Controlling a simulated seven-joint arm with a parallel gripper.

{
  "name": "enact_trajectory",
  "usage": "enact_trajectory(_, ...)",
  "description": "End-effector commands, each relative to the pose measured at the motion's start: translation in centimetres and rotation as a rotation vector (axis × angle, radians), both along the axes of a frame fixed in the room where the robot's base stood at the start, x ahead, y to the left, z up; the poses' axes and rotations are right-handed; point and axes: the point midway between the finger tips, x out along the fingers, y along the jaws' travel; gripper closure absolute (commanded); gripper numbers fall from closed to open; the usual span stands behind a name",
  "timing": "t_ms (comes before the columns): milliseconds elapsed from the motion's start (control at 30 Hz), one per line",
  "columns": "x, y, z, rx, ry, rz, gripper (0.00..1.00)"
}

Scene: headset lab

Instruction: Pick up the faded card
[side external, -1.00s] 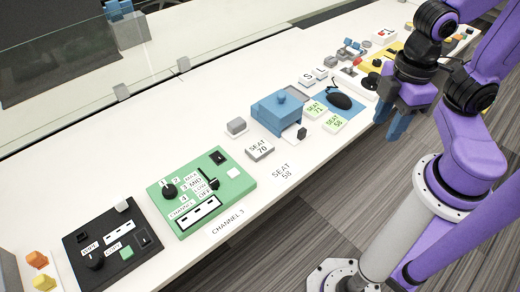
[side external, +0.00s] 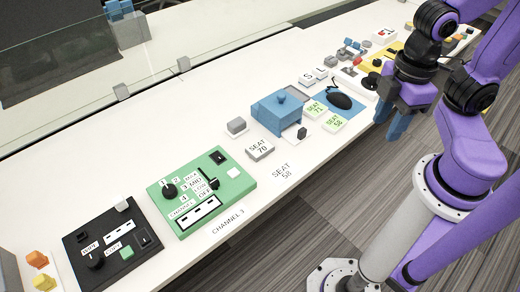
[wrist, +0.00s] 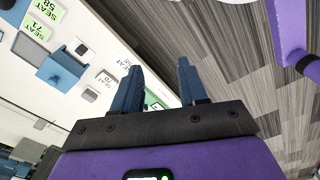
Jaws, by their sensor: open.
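Two pale green cards lie near the mouse: one reads SEAT 71 (side external: 314,109), the other SEAT 58 (side external: 334,123). They also show at the upper left of the wrist view, SEAT 71 (wrist: 40,27) and SEAT 58 (wrist: 47,8). A grey-white SEAT 70 block (side external: 260,149) stands further toward the front left. I cannot tell for sure which card is the faded one. My gripper (side external: 389,124) is open and empty, its blue fingers hanging beyond the table's edge, right of the cards. In the wrist view its fingers (wrist: 157,75) are spread apart over the floor and table edge.
A blue box with a knob (side external: 276,112) stands left of the cards. A black mouse (side external: 339,101) on a blue mat (side external: 325,98) is beside them. A green control panel (side external: 236,184) and a black panel (side external: 78,238) sit nearer.

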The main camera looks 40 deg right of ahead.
Motion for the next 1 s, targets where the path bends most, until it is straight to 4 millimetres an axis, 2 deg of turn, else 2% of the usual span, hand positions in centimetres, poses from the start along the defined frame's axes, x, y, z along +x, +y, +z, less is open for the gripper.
enact_trajectory(167,0.0,0.0,0.0,0.000,0.000,0.000,0.57)
enact_trajectory(333,0.0,0.0,0.0,0.000,0.000,0.000,0.02)
enact_trajectory(367,0.0,0.0,0.0,0.000,0.000,0.000,0.00)
enact_trajectory(667,0.3,-0.2,-0.6,-0.044,-0.004,0.016,0.00)
enact_trajectory(767,0.9,-0.6,-1.8,-0.141,-0.019,0.059,0.00)
enact_trajectory(1000,3.9,-1.7,-5.3,-0.483,-0.117,0.247,0.00)
